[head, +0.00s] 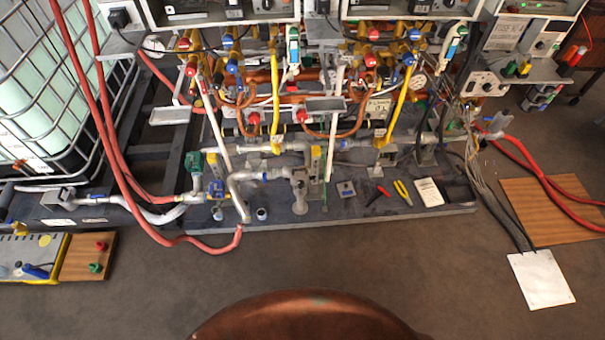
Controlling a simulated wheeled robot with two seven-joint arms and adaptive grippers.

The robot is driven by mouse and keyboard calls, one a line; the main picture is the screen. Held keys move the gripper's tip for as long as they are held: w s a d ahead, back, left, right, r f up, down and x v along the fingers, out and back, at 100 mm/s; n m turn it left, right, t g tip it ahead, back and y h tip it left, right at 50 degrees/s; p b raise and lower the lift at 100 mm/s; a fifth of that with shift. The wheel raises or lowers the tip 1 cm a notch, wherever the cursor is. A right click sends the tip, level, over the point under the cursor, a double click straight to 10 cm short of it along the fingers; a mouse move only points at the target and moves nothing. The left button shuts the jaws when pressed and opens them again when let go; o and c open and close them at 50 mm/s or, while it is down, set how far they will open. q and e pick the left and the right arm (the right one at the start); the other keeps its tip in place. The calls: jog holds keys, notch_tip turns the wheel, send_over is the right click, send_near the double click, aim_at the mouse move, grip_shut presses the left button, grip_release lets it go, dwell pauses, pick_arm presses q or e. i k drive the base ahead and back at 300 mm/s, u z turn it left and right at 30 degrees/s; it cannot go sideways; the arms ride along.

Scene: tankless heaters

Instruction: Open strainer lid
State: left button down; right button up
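Neither of my grippers is in view.
Red and blue valves (230,65) and copper pipes crowd above. A red hose (140,215) loops down in front at the left. Yellow-handled pliers (403,192) and a white card (428,191) lie on the platform (350,215). The floor in front is mostly clear.

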aim_at(297, 174)
jog(key=k, duration=0.3)
jog(key=z, duration=1.6)
jog(key=i, duration=1.15)
jog(key=u, duration=2.2)
